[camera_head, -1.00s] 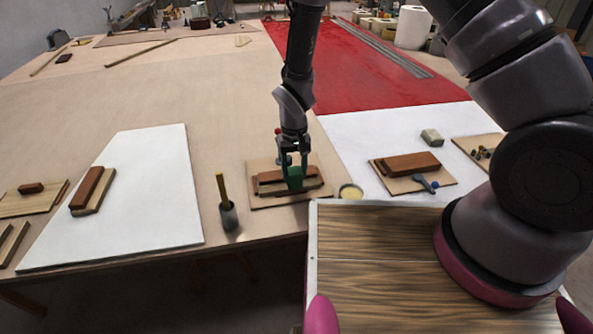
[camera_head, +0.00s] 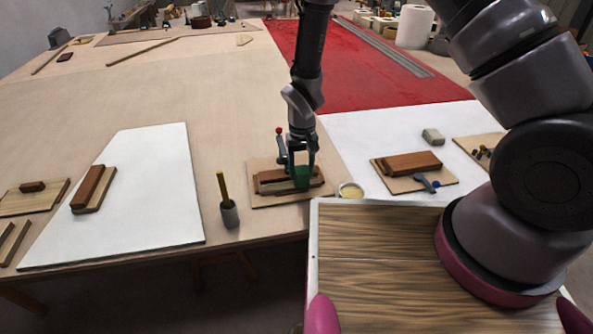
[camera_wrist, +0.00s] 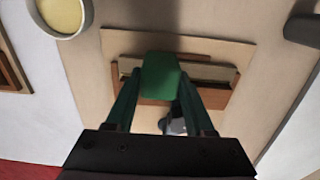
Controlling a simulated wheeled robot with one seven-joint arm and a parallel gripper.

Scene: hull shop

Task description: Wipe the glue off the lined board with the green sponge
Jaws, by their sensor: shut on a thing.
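My gripper (camera_head: 302,160) is shut on the green sponge (camera_head: 302,179), which also shows between the fingers in the wrist view (camera_wrist: 160,76). It holds the sponge over a pale board (camera_head: 264,200) near the table's front edge. On this board lie a reddish-brown block (camera_head: 270,176) and a lighter strip (camera_wrist: 221,74) alongside it. The sponge overlaps the block and strip in both views; I cannot tell whether it touches them. The sponge and fingers hide part of the board. I cannot make out lines or glue on it.
A red-knobbed tool (camera_head: 280,145) stands close left of my gripper. A cup with a yellow handle (camera_head: 229,213) is further left, and a round dish of pale yellow stuff (camera_head: 351,191) is close right. Another board (camera_head: 397,185) with a block and blue-ended tool lies right.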

